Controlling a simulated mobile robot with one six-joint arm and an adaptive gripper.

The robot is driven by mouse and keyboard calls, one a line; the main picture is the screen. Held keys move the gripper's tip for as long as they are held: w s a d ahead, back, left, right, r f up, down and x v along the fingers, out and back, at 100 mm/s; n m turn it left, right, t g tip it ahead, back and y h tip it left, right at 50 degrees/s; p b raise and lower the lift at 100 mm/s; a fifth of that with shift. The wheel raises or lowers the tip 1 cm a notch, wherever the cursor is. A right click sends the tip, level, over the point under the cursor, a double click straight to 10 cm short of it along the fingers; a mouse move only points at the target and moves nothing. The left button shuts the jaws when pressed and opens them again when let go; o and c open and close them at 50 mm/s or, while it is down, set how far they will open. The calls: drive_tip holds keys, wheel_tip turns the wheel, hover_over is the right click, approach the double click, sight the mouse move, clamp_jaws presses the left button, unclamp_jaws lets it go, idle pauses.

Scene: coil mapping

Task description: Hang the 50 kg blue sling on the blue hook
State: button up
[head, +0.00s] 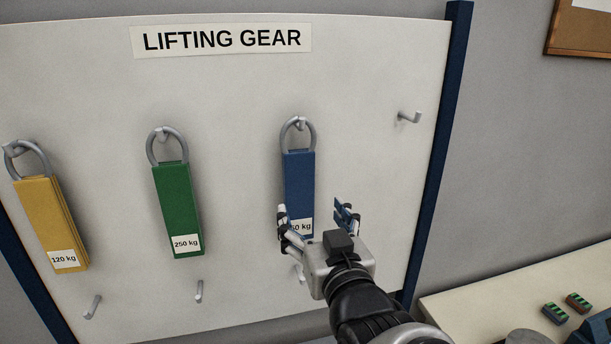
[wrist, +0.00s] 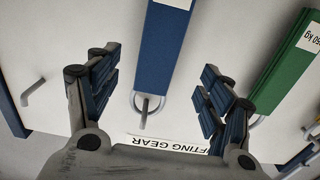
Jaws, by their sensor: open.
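A blue sling (head: 299,178) hangs from a grey hook by its grey ring (head: 299,128) on the white board. Its label is partly covered by my gripper; only "0 kg" reads clearly. My gripper (head: 314,212) is open and empty in front of the sling's lower part. In the wrist view, the blue sling (wrist: 166,45) and its ring (wrist: 142,103) lie between the spread fingers of my gripper (wrist: 160,88), apart from both. An empty grey hook (head: 408,117) is at the upper right; it also shows in the wrist view (wrist: 33,92). No hook looks blue.
A green 250 kg sling (head: 177,205) and a yellow 120 kg sling (head: 50,215) hang to the left. Small empty hooks (head: 199,291) stick out low on the board (head: 235,90). A pale bench (head: 480,300) with small items is at the lower right.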

sight(300, 179)
drive_tip(key=p+x, duration=0.5)
drive_tip(key=x, duration=0.6)
drive_tip(key=shift+c, duration=0.3)
drive_tip(key=c, duration=1.3)
drive_tip(key=shift+s+r, duration=0.1)
drive_tip(key=shift+r, duration=0.05)
drive_tip(key=shift+s+d+r+p, duration=0.1)
drive_tip(key=shift+s+r+p, duration=0.2)
drive_tip(key=shift+r, duration=0.3)
drive_tip(key=shift+s+d+r+p, duration=0.1)
drive_tip(key=shift+s+r+p, duration=0.2)
drive_tip(key=shift+r, duration=0.3)
drive_tip(key=shift+b, duration=0.45)
